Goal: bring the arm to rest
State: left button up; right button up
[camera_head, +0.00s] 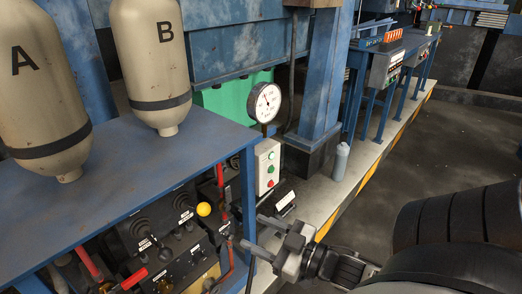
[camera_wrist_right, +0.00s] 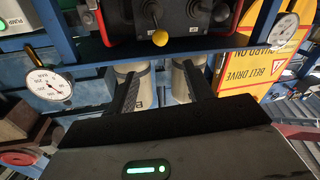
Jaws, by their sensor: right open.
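My right gripper (camera_head: 251,231) is at the lower middle of the head view, with its fingers pointing left toward the bench. Its two fingers are apart, with nothing seen between them. In the wrist view my right gripper (camera_wrist_right: 165,66) also shows two dark, separated fingers. A yellow knob (camera_head: 204,209) on a lever stands on the control panel (camera_head: 150,235), left of the gripper and apart from it in the picture. The yellow knob also shows at the top of the wrist view (camera_wrist_right: 159,38). My left gripper is not in view.
Tan tanks A (camera_head: 40,85) and B (camera_head: 158,60) stand above the blue bench (camera_head: 120,165). A button box (camera_head: 267,166) and a round gauge (camera_head: 265,102) are beyond the gripper. A grey bottle (camera_head: 341,161) stands on the ledge. Open floor (camera_head: 415,135) lies right.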

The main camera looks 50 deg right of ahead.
dwell(0.4)
jog(key=s+a+f+m+g+h, duration=0.1)
jog(key=s+a+f+g+h, duration=0.15)
jog(key=s+a+g, duration=0.35)
jog(key=s+a+f+m+g+h, duration=0.1)
jog(key=s+a+f+m+g, duration=0.2)
jog(key=a+g, duration=0.45)
jog(key=w+a+f+n+t+y, duration=0.2)
jog(key=w+a+f+t, duration=0.3)
jog(key=f+t, duration=0.1)
jog(key=shift+w+f+y, duration=0.25)
jog(key=shift+f+y, duration=0.1)
jog(key=shift+f, duration=0.25)
